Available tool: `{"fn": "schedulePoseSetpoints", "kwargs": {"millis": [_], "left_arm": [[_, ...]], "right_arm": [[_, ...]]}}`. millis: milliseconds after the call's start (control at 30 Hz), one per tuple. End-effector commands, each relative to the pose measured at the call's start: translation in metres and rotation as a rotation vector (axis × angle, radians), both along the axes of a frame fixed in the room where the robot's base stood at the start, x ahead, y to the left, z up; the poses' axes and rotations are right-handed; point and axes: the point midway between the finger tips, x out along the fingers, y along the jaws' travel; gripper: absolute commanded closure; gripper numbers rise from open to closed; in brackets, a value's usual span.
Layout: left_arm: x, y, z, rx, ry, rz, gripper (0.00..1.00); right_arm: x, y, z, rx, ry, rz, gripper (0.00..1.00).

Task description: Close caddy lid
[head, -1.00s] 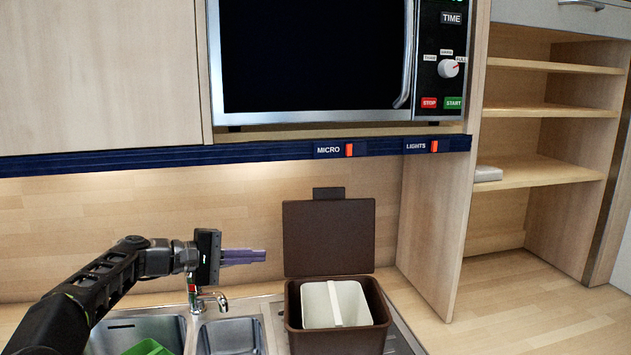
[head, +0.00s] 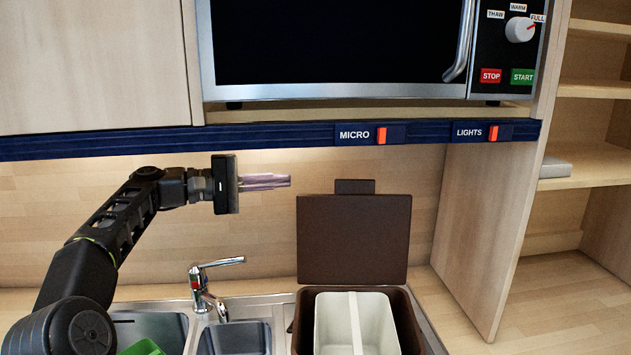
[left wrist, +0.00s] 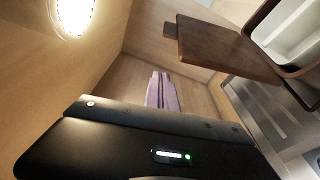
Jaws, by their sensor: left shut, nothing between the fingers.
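The brown caddy (head: 301,325) stands on the drainer right of the sinks, with a white inner bin (head: 331,322) inside it. Its brown lid (head: 353,238) stands open, upright at the back, with a small tab (head: 354,187) on its top edge. My left gripper (head: 288,181) is left of the lid and a little above its top edge, apart from it. Its fingers are shut and empty, pointing right. In the left wrist view the fingers (left wrist: 161,92) are together, and the lid (left wrist: 222,47) and white bin (left wrist: 290,32) show at the upper right. My right gripper is not in view.
A tap (head: 205,285) and two sink bowls lie below my left arm, with a green object (head: 142,347) in the left bowl. A microwave (head: 340,45) and blue switch rail (head: 260,141) hang above. A wooden side panel (head: 492,230) stands right of the caddy.

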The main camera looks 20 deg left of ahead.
Motion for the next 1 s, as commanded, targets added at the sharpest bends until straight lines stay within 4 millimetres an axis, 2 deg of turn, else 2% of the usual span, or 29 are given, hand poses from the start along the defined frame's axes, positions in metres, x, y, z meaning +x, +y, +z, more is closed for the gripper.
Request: {"fn": "schedulePoseSetpoints", "kwargs": {"millis": [267, 667, 800, 1000], "left_arm": [[0.012, -0.019, 0.000, 0.000, 0.001, -0.003, 1.00], [0.055, -0.087, -0.003, 0.000, 0.003, -0.004, 1.00], [0.036, -0.088, -0.002, 0.000, 0.001, 0.000, 1.00], [0.020, -0.092, 0.001, 0.001, 0.001, 0.001, 1.00]], "right_arm": [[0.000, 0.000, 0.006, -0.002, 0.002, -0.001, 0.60], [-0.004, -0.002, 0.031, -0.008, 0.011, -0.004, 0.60], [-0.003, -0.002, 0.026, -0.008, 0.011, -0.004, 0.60], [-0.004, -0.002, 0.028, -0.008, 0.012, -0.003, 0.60]]}}
